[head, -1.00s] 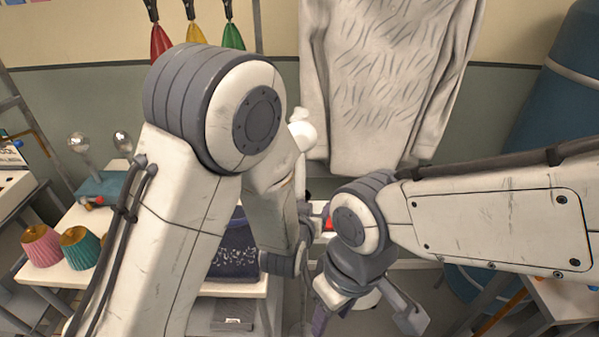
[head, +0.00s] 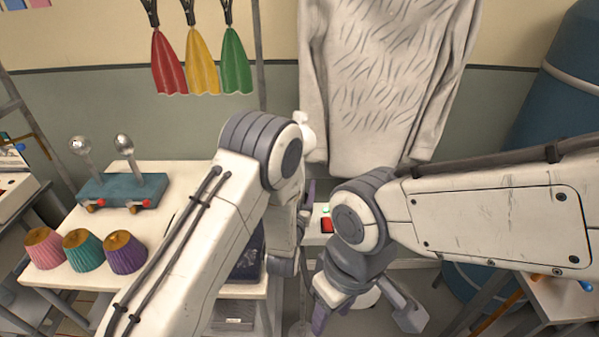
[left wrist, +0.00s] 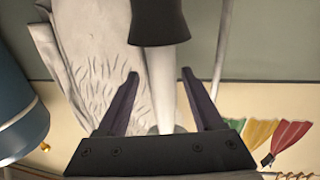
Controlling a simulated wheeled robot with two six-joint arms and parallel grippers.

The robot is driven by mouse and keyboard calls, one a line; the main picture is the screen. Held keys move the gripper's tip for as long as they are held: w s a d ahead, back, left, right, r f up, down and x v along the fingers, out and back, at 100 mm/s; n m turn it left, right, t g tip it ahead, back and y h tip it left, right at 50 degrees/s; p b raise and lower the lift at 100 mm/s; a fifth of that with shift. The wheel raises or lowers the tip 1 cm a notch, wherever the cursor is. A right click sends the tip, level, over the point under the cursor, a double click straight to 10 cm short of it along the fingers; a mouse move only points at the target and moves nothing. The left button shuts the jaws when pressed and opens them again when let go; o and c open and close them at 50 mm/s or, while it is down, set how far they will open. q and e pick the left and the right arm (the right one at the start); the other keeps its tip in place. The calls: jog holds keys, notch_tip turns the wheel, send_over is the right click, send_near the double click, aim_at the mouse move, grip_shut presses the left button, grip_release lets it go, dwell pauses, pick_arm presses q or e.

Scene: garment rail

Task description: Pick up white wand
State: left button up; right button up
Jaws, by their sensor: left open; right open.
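The white wand (left wrist: 162,92), with a dark sleeve (left wrist: 160,22), shows in the left wrist view between the fingers of my left gripper (left wrist: 160,75). The gripper is open, and I cannot tell whether the wand is within its jaws or beyond them. In the head view a white knobbed top (head: 305,130) that looks like the wand shows just right of my left arm; the rest is hidden. My left gripper is mostly hidden there, with a purple finger (head: 308,192) showing. My right gripper (head: 362,318) is open and empty, lower and to the right.
A pale furry garment (head: 385,80) hangs behind. Red, yellow and green cloths (head: 200,62) hang at the upper left. A white table (head: 70,215) holds pleated cups (head: 83,250), a teal stand (head: 122,190) and dark folded cloth (head: 246,262). A blue tank (head: 560,110) stands right.

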pick_arm(q)
jog(key=w+p, duration=0.1)
jog(key=w, duration=0.3)
jog(key=shift+d, duration=0.15)
grip_shut()
jog(key=shift+r, duration=0.2)
dwell(1.0)
